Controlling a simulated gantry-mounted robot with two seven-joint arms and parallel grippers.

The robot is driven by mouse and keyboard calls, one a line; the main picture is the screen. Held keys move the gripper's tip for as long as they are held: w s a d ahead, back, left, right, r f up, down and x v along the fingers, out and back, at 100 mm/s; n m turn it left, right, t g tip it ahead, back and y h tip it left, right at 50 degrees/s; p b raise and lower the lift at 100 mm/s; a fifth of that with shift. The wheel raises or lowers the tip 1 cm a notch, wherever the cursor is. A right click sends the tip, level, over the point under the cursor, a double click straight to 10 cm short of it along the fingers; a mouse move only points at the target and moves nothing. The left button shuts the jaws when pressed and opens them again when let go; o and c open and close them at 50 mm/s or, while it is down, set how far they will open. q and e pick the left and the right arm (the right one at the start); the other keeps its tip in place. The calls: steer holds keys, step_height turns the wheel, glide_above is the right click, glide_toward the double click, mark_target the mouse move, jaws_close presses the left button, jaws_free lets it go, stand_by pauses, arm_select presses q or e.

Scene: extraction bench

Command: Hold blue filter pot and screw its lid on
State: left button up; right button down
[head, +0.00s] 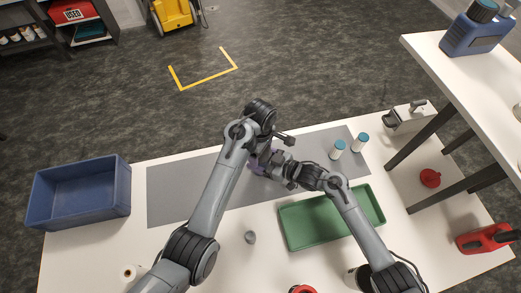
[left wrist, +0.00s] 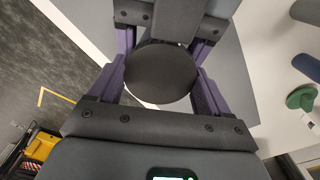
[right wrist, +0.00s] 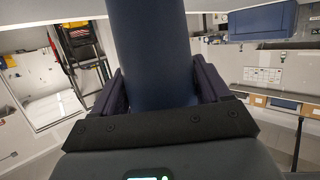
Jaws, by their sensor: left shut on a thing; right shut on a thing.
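The blue filter pot (right wrist: 150,45) is a dark blue cylinder in the right wrist view. My right gripper (right wrist: 165,90) is shut on it, one finger on each side. In the left wrist view a round dark lid (left wrist: 160,72) sits between the fingers of my left gripper (left wrist: 162,85), which is shut on it. The lid hides the pot below it, so I cannot tell how far it is seated. In the head view both grippers meet over the grey mat (head: 180,195), left (head: 258,163) and right (head: 272,168); my arms hide pot and lid.
A blue bin (head: 35,205) stands at the table's left. A small grey piece (head: 250,237) lies between the arms.

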arm_select(q)
steer(key=m, duration=0.3)
steer(key=o, duration=1.1)
steer(key=shift+r, duration=2.25)
